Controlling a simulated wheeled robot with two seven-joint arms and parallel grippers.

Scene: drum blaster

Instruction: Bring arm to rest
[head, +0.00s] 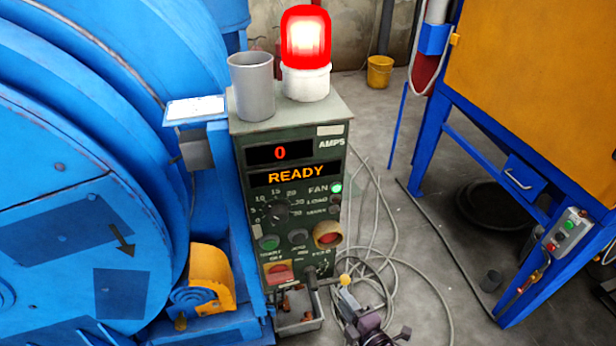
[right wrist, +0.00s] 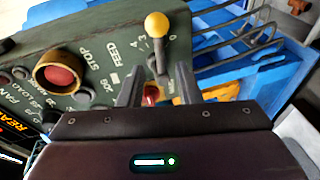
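My right gripper (head: 350,312) is low in the head view, in front of the lower right of the green control box (head: 292,130). In the right wrist view its two dark fingers (right wrist: 158,88) stand apart with a gap between them. A lever with a yellow ball knob (right wrist: 156,27) stands just beyond the fingertips, beside the FEED dial marks. The knob also shows in the head view (head: 345,280). I see nothing held in the fingers; whether they touch the panel is unclear. My left gripper is not in view.
A lit red beacon (head: 306,45) and a grey cup (head: 252,85) stand on the box. Its display reads 0 and READY. The blue drum machine (head: 70,190) fills the left. Loose cables (head: 420,275) lie on the floor. A blue-framed orange cabinet (head: 540,85) stands right.

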